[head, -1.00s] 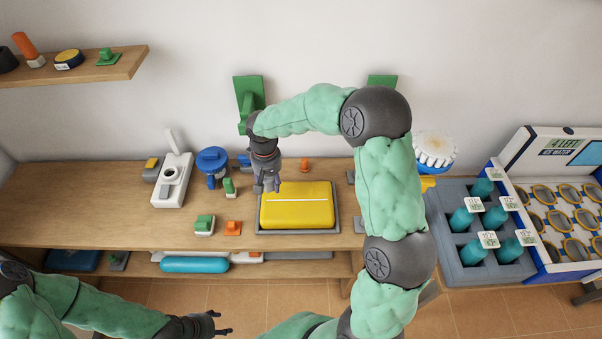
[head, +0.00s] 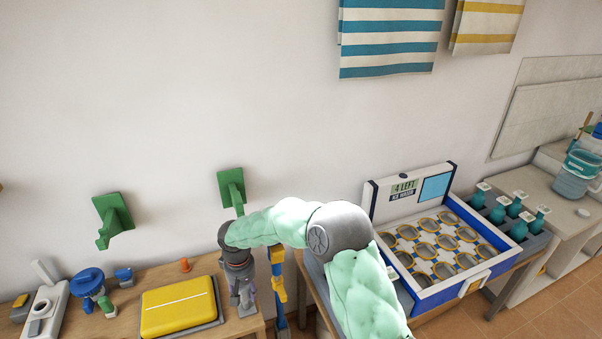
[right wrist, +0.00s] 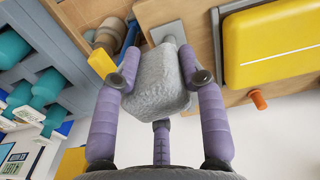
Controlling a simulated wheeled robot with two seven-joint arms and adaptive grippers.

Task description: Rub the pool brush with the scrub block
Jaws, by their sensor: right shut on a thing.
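My right gripper (head: 244,298) is shut on a rough grey block, which I take as the scrub block. In the right wrist view the block (right wrist: 160,82) sits between the purple fingers. In the head view the gripper is at the bench's right end, right of the yellow case. What looks like the pool brush (head: 278,272) shows as a yellow and blue upright part just right of the gripper. My right arm hides its upper part. The right wrist view shows a beige round part (right wrist: 106,34) with blue and yellow beside it, apart from the block. My left gripper is out of view.
The yellow case (head: 178,308) lies on the wooden bench, with an orange peg (head: 185,265) behind it. Green wall hooks (head: 232,188) stick out above. A white and blue game box (head: 480,283) and teal bottles (head: 497,215) stand to the right.

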